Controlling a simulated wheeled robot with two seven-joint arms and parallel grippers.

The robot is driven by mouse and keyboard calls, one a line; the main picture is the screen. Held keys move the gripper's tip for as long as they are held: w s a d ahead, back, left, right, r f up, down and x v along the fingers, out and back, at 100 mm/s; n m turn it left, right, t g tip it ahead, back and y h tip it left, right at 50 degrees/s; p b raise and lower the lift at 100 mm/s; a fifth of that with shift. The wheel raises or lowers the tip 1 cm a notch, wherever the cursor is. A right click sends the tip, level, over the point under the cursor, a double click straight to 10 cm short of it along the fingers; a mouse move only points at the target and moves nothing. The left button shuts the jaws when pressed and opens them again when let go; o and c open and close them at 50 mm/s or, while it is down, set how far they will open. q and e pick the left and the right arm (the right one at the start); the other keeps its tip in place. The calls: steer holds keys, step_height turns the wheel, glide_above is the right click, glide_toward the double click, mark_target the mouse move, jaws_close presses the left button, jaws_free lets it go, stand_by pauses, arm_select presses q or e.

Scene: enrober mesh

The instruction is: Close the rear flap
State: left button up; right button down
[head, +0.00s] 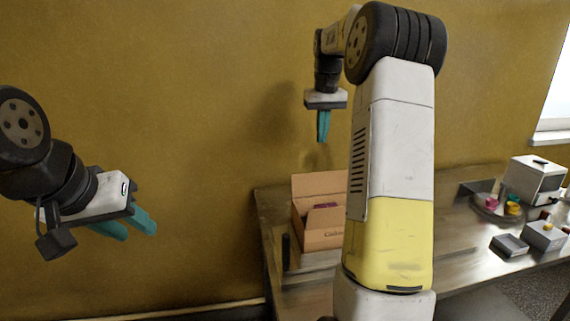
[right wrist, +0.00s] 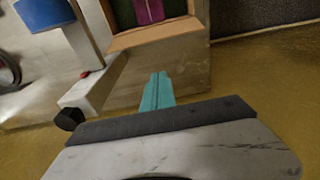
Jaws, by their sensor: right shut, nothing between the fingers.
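An open cardboard box (head: 322,237) with printing on its front stands at the left end of the table. Its rear flap (head: 319,186) stands up at the back. A purple item (head: 325,206) shows inside, and also in the right wrist view (right wrist: 150,11). My right gripper (head: 323,140) is shut and empty, pointing down above and behind the box. In the right wrist view its teal fingers (right wrist: 157,88) are together, just short of a tan cardboard flap (right wrist: 155,33) at the box edge. My left gripper (head: 132,226) is open and empty, left of the table.
My right arm hides the table's middle in the head view. At the right are a round tray (head: 487,214) with colourful items, a white machine (head: 537,178) and small grey boxes (head: 510,246). In the right wrist view a blue panel (right wrist: 45,13) stands left of the box.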

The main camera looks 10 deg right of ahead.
mark_target(325, 183)
step_height(325, 183, down, 9)
steer(key=s, duration=0.2)
steer(key=shift+s+a, duration=0.15)
steer(key=shift+s, duration=0.05)
stand_by(0.4)
steer(key=shift+f, duration=0.1)
